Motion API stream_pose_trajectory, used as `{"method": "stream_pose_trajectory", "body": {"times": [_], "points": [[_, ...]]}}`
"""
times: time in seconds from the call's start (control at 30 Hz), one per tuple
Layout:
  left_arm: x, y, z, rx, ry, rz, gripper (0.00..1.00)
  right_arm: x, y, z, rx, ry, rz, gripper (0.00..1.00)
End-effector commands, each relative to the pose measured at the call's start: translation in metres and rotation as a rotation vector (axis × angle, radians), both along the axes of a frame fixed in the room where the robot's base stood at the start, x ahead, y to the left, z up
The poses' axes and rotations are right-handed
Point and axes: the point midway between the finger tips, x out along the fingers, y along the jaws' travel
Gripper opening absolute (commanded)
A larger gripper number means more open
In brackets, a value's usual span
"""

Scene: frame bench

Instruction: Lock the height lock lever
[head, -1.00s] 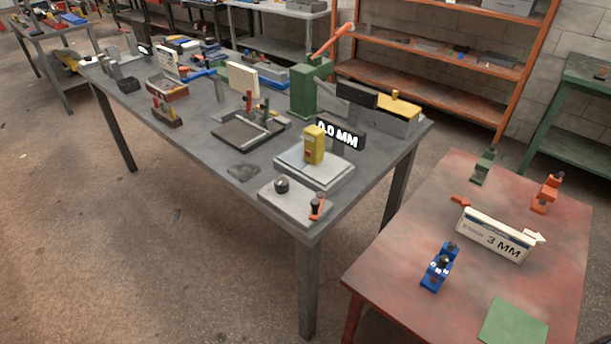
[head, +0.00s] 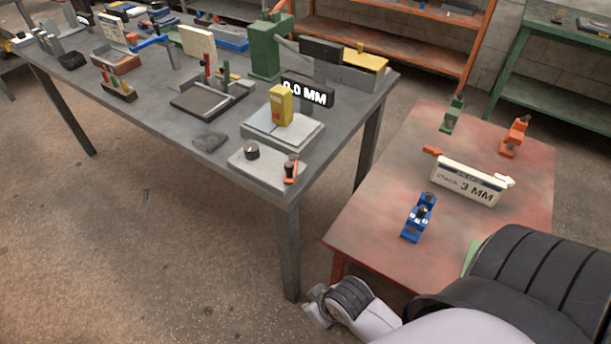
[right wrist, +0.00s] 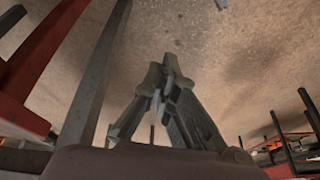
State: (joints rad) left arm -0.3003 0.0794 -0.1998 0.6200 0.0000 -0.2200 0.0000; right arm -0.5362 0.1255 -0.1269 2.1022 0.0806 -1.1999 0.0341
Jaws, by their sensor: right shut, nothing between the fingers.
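A small lever with an orange handle and dark top (head: 291,170) stands on a pale plate (head: 262,178) at the near corner of the grey bench; I take it to be the height lock lever. A dark round knob (head: 251,150) is on the same plate. Behind it, a yellow block (head: 281,104) stands on a pale stepped base (head: 258,131), beside a black display reading 0.0 MM (head: 307,92). My right gripper (right wrist: 168,62) is shut and empty in the right wrist view, over floor. My right arm shows at lower right in the head view, below the lever. My left gripper is out of view.
A red table (head: 375,220) stands right of the grey bench (head: 150,125), with a blue clamp (head: 418,217) and a 3 MM sign (head: 468,182). A bench leg (head: 288,250) stands near my right arm. The floor at left is clear.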

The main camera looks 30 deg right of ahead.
Motion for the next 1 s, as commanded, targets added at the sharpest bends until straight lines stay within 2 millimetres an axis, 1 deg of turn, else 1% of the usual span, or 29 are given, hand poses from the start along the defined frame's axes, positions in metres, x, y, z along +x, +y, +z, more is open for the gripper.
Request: {"method": "stream_pose_trajectory", "body": {"times": [0.03,0.07,0.1,0.2,0.33,0.4,0.47,0.57,0.67,0.7,0.77,0.8,0.9,1.0], "points": [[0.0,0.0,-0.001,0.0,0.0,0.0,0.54,0.005,0.005,0.02,0.039,-0.042,-0.012,0.0],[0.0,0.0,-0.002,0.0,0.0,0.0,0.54,0.008,0.009,0.033,0.072,-0.073,-0.021,0.0],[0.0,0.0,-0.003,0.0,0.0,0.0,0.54,0.015,0.017,0.052,0.139,-0.127,-0.041,0.0],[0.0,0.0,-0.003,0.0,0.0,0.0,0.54,0.033,0.034,0.086,0.317,-0.251,-0.108,0.0],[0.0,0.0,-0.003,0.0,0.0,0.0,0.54,0.054,0.045,0.118,0.527,-0.378,-0.214,0.0],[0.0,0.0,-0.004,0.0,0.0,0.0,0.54,0.064,0.044,0.135,0.642,-0.442,-0.289,0.0],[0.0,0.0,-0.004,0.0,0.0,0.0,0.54,0.073,0.038,0.148,0.745,-0.498,-0.367,0.0],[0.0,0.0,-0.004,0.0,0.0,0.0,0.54,0.087,0.017,0.168,0.915,-0.595,-0.527,0.0],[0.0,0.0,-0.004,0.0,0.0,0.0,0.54,0.097,-0.017,0.183,1.07,-0.695,-0.711,0.0],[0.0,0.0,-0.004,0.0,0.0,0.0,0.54,0.099,-0.033,0.186,1.121,-0.733,-0.785,0.0],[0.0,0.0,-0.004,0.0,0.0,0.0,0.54,0.1,-0.057,0.19,1.187,-0.79,-0.893,0.0],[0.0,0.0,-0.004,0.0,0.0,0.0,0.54,0.1,-0.073,0.191,1.225,-0.824,-0.959,0.0],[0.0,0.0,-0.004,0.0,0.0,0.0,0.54,0.097,-0.106,0.192,1.288,-0.9,-1.091,0.0],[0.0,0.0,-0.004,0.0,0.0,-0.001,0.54,0.093,-0.127,0.191,1.321,-0.948,-1.174,0.0]]}}
